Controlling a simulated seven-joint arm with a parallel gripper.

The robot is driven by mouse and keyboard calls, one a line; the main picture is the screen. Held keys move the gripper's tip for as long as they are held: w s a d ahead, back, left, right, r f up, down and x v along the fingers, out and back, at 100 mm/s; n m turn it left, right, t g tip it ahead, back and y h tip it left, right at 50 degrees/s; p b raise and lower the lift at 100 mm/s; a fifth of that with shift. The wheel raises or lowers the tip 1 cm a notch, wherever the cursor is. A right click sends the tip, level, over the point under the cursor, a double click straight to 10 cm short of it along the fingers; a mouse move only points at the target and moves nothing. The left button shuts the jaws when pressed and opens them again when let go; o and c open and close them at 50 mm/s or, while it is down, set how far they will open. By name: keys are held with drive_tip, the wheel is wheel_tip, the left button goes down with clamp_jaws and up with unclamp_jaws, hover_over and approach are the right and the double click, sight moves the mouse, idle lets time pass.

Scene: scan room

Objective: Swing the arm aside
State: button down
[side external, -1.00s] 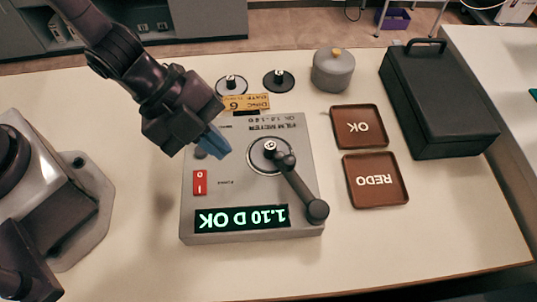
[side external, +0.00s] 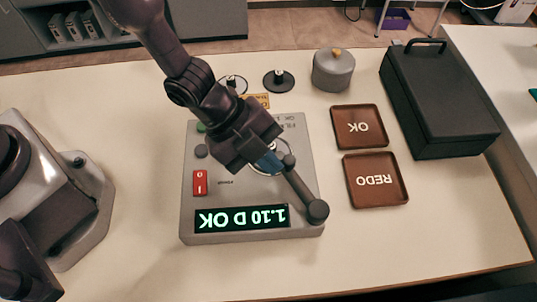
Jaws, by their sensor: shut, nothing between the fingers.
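The film meter (side external: 225,225) is a grey box on the table, its lettering upside down in the picture. Its dark swing arm (side external: 301,188) runs from a round knob (side external: 317,209) at the lower right corner up-left to a head over the round measuring spot (side external: 268,172). The lit display (side external: 241,218) reads "1.10 D OK".
Brown trays marked OK (side external: 345,112) and REDO (side external: 364,200) stand right of the meter. A black case (side external: 440,100) is further right. A grey lidded pot (side external: 333,72) and two dark discs with knobs, one (side external: 279,80) fully visible, stand behind. The table's front is clear.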

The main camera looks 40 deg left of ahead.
drive_tip(key=shift+w, duration=0.4)
drive_tip(key=shift+w+d, duration=0.15)
drive_tip(key=shift+w, duration=0.75)
drive_tip(key=shift+w+d, duration=0.2)
drive_tip(key=shift+w, duration=0.35)
drive_tip(key=shift+w+d, duration=0.2)
drive_tip(key=shift+w, duration=0.35)
drive_tip(key=shift+w+d, duration=0.75)
drive_tip(key=shift+w, duration=0.25)
drive_tip(key=shift+w+d, duration=0.45)
drive_tip(key=shift+d, duration=0.25)
